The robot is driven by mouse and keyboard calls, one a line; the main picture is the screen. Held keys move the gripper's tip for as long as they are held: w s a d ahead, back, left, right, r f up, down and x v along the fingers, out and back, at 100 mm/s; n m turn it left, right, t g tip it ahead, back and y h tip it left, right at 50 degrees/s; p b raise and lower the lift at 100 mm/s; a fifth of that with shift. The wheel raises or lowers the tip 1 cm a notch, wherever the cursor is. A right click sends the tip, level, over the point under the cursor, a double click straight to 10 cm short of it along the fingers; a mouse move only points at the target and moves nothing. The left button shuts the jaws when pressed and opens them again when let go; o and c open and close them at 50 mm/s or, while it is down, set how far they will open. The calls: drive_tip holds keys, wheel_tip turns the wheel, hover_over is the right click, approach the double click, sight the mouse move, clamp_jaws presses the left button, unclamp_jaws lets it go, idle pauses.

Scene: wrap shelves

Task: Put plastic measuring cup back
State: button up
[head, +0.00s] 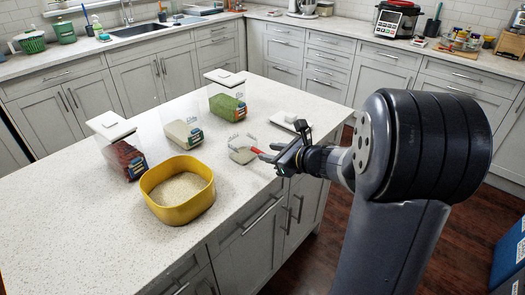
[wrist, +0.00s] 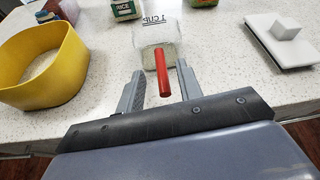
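The clear plastic measuring cup (head: 242,155) with a red handle stands on the island counter, right of the yellow bowl. In the wrist view the cup (wrist: 160,42) shows a "1 CUP" marking, and its red handle (wrist: 161,78) points toward me. Some pale content seems to show in the cup; I cannot tell how much. My gripper (head: 272,154) is open at the handle. In the wrist view its fingers (wrist: 160,88) stand on either side of the handle, with a gap on both sides.
A yellow bowl (head: 153,203) holds rice. Clear containers of red beans (head: 122,155), rice (head: 185,133) and green contents (head: 227,103) stand behind; the rice one looks lidless. A white lid (wrist: 262,48) with a block knob lies to the right. The counter's front edge is close.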

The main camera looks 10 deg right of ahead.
drive_tip(key=v, duration=0.7)
